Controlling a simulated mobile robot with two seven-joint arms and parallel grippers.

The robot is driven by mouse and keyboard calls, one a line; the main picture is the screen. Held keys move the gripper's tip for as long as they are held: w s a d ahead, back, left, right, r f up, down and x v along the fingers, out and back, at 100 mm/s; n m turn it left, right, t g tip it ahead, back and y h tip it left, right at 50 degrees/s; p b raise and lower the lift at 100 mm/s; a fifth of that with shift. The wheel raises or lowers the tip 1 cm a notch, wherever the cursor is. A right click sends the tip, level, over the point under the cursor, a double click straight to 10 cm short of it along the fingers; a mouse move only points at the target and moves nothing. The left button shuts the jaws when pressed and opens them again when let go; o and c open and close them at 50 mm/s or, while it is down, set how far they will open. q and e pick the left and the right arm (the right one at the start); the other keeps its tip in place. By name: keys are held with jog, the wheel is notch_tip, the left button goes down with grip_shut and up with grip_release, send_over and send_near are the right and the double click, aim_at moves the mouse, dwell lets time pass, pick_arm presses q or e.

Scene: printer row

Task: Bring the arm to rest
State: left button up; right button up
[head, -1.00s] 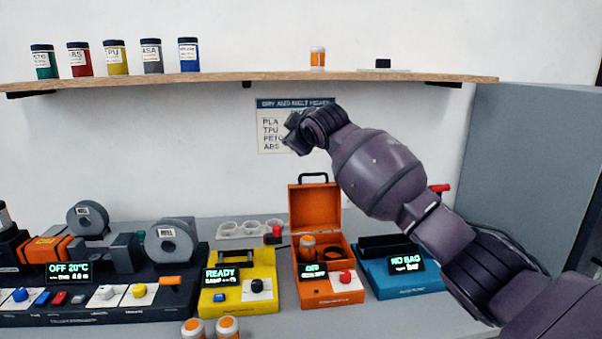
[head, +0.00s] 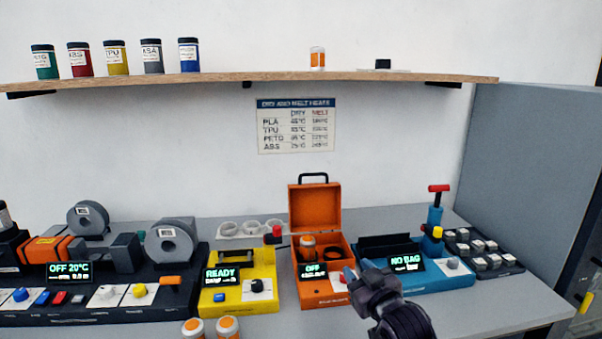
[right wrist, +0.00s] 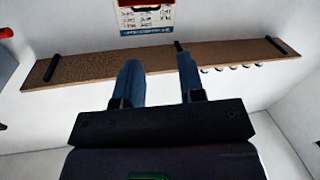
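My right gripper (head: 356,277) is low at the front of the bench in the head view, in front of the orange box and the blue machine. In the right wrist view its two blue fingers (right wrist: 160,82) stand apart with nothing between them, so it is open and empty. My left gripper is not in the head view. The orange box (head: 315,207) has its lid up, with an orange-capped jar (head: 307,247) inside; its display reads OFF. The blue machine (head: 440,275) reads NO BAG. My gripper hides part of both machines' front edges.
The yellow machine (head: 238,283) reads READY. The dark spool machine (head: 90,310) stands at left. Two orange-capped jars (head: 228,326) stand at the front edge. A wooden shelf (head: 280,77) holds several jars. A grey panel (head: 530,170) bounds the right. Bare bench lies at front right.

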jog(key=s+d+f+m+g+h, duration=0.1)
jog(key=s+d+f+g+h, duration=0.1)
jog(key=s+d+f, duration=0.3)
jog(key=s+d+f+m+g+h, duration=0.1)
jog(key=s+d+f, duration=0.4)
jog(key=s+f, duration=0.7)
jog(key=s+d+f+m+g+h, duration=0.2)
jog(key=s+d+f, duration=0.3)
jog(key=s, duration=1.2)
notch_tip(320, 180, down, 5)
jog(key=shift+s+r+m+g+h, duration=0.2)
jog(key=shift+s+m+g+h, duration=0.15)
jog(key=shift+m+h, duration=0.2)
